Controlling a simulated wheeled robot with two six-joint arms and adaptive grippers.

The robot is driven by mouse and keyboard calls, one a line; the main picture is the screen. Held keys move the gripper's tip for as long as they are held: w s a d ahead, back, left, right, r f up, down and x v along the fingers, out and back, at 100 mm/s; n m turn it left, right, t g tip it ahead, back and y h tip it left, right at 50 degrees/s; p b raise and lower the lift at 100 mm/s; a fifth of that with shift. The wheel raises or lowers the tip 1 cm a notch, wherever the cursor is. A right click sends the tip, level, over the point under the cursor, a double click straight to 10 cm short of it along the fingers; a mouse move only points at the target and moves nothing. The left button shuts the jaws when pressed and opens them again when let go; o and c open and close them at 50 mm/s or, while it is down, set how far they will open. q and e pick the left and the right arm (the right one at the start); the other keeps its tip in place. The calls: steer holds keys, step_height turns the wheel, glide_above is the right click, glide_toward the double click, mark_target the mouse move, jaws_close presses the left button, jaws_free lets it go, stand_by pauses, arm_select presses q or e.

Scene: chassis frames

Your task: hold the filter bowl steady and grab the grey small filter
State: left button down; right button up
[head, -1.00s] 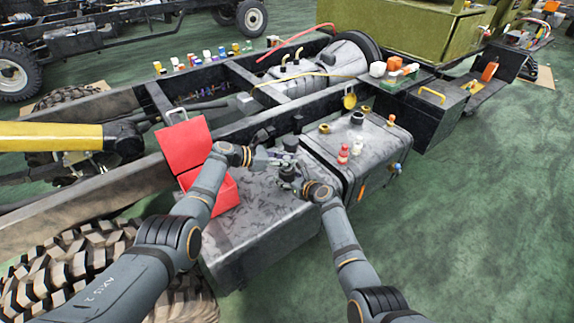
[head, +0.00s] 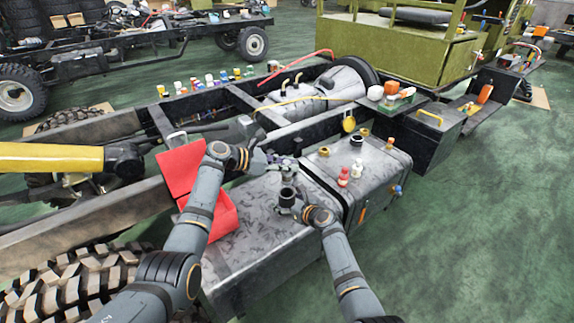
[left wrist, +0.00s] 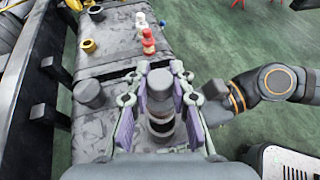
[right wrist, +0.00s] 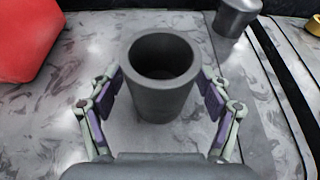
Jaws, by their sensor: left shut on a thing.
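The filter bowl (right wrist: 162,90) is a dark grey open cup standing upright on the grey tank; it also shows in the head view (head: 287,197). In the right wrist view its inside looks empty. My right gripper (right wrist: 162,98) has its purple-padded fingers on both sides of the bowl, with small gaps showing. The grey small filter (left wrist: 159,84) is a short cylinder between the fingers of my left gripper (left wrist: 160,95), which is shut on it. In the head view my left gripper (head: 284,168) holds it just above the bowl.
A red open box (head: 183,170) lies left of the grippers. A second grey cylinder (right wrist: 237,18) stands on the tank near the bowl. Red and white small bottles (head: 344,176) and brass rings (head: 364,132) sit on the tank's right part. A dark frame rail runs behind.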

steer(key=shift+r, duration=0.1)
steer(key=v, duration=1.2)
steer(key=x, duration=1.1)
steer(key=shift+w+a, duration=0.2)
steer(key=shift+w, duration=0.1)
arm_select(q)
steer(key=shift+f, duration=0.15)
arm_select(e)
steer(key=shift+w+a+f, duration=0.1)
steer(key=shift+w+f, duration=0.05)
steer(key=shift+f, duration=0.1)
arm_select(q)
steer(key=shift+f, duration=0.3)
